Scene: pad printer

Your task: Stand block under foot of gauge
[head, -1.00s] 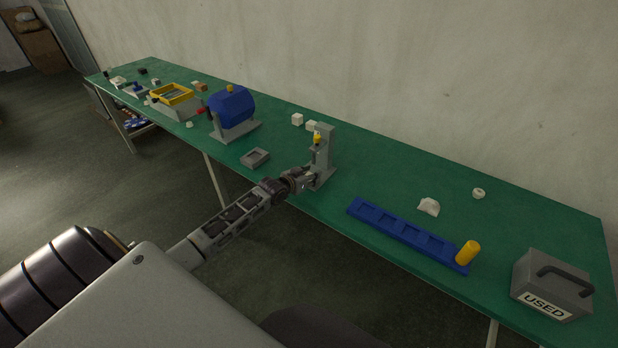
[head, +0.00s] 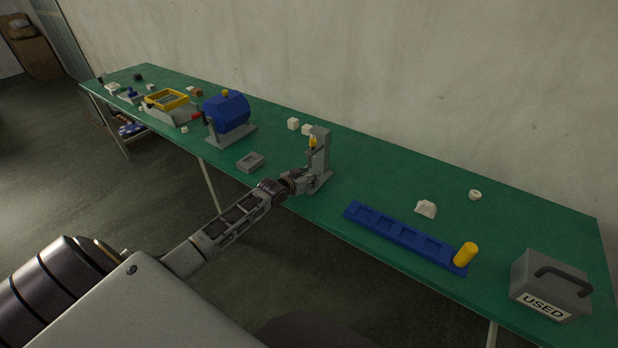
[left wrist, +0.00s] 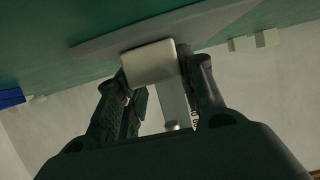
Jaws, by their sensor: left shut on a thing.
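The gauge (head: 320,158) is a grey upright stand with a yellow part near its top, close to the table's front edge. My left gripper (head: 308,182) is at its base, on the left side. In the left wrist view, the gripper (left wrist: 165,75) is shut on a pale block (left wrist: 149,62), which sits between the fingertips by the grey base plate (left wrist: 215,22). I cannot tell whether the block touches the plate. The gauge's foot is not clear in either view, and the block is hidden in the head view. My right gripper is out of view.
Two white cubes (head: 293,124) stand behind the gauge. A grey tray-like block (head: 250,162) and a blue machine (head: 228,113) are to the left. A blue slotted rack (head: 400,236), a yellow cylinder (head: 465,254) and a grey USED box (head: 550,286) are to the right.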

